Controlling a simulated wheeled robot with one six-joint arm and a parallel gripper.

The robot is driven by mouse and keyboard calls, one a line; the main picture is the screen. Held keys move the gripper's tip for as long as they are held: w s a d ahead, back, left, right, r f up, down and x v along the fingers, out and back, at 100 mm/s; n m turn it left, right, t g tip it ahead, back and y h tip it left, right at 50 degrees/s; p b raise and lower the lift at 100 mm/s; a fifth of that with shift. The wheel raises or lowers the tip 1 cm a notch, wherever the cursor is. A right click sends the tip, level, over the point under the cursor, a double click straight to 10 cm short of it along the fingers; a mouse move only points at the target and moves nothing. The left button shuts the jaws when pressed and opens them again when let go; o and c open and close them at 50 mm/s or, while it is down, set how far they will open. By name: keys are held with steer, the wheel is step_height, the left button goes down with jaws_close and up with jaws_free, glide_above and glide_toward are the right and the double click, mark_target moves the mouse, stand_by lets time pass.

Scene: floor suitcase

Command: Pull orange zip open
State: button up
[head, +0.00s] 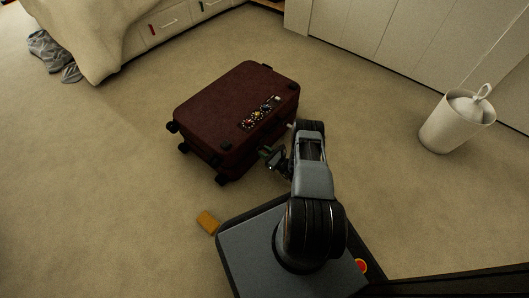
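A dark red suitcase (222,98) lies flat on the carpet, with its wheels toward the left and stickers on its top near the right edge. My gripper (268,155) is at the suitcase's near right side, close to its side wall. I cannot tell whether it touches the suitcase. The gripper is small and dark here, and its finger opening cannot be made out. No orange zip can be made out; the side wall by the gripper is in shadow and partly hidden by my arm.
A small orange-brown block (208,222) lies on the floor beside my base. A draped bed (90,35) and drawers (170,22) are at the back left. White cabinets (400,35) line the back right. Carpet left of the suitcase is clear.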

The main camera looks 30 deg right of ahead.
jaws_close()
steer(key=shift+a, duration=0.1)
